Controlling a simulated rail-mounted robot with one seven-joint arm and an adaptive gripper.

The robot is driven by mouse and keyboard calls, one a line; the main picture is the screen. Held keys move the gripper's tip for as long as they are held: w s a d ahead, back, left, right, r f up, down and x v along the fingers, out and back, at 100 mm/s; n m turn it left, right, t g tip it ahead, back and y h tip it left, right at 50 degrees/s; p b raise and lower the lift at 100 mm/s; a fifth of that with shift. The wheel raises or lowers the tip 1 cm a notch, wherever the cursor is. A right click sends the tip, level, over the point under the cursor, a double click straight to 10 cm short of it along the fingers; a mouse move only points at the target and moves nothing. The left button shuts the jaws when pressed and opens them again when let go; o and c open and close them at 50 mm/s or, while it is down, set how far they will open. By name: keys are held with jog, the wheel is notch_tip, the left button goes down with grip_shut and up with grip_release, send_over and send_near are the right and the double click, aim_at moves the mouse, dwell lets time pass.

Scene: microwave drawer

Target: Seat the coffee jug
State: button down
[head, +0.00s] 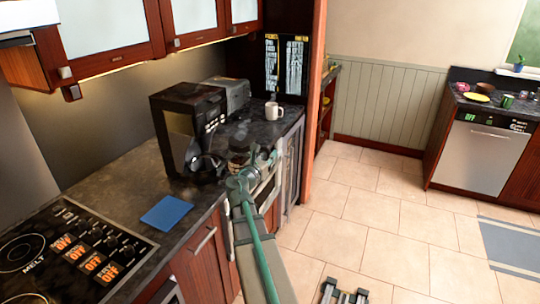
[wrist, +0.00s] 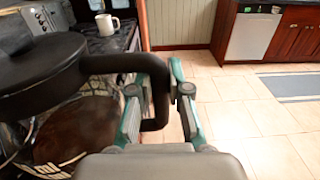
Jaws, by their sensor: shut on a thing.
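The coffee jug (head: 238,163) has a dark lid and a glass body with brown contents. It fills the left of the wrist view (wrist: 75,130), cut off by the frame edge. My gripper (wrist: 160,95) is shut on the jug's black handle (wrist: 157,66), with a finger on either side. In the head view my gripper (head: 240,183) is at the counter's front edge and hides part of the jug. The black coffee machine (head: 190,120) stands on the counter left of the jug. I cannot tell whether the jug touches the counter.
A white mug (head: 273,110) stands farther back on the dark counter (head: 130,185). A grey appliance (head: 232,92) is behind the coffee machine. A blue mat (head: 166,212) lies in front of it, near the stove (head: 70,250). Wall cabinets (head: 110,30) hang above.

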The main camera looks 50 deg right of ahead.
jog(key=shift+w+r, duration=0.1)
jog(key=shift+w, duration=0.15)
jog(key=shift+s+a+r, duration=0.1)
jog(key=shift+a, duration=0.05)
jog(key=shift+w+a+f+b, duration=0.1)
jog(key=shift+w+a+f, duration=0.1)
jog(key=shift+w, duration=0.45)
jog(key=shift+w+a+f+b, duration=0.1)
jog(key=shift+w+a+f, duration=0.05)
jog(key=shift+w, duration=0.55)
jog(key=shift+w+a+f+b, duration=0.1)
jog(key=shift+w+a+f, duration=0.1)
jog(key=shift+w, duration=0.45)
jog(key=w+a, duration=0.2)
jog(key=w, duration=0.5)
jog(key=w+a, duration=0.3)
jog(key=w, duration=0.4)
jog(key=shift+p, duration=0.45)
dwell(0.4)
jog(key=shift+f, duration=0.65)
dwell(1.6)
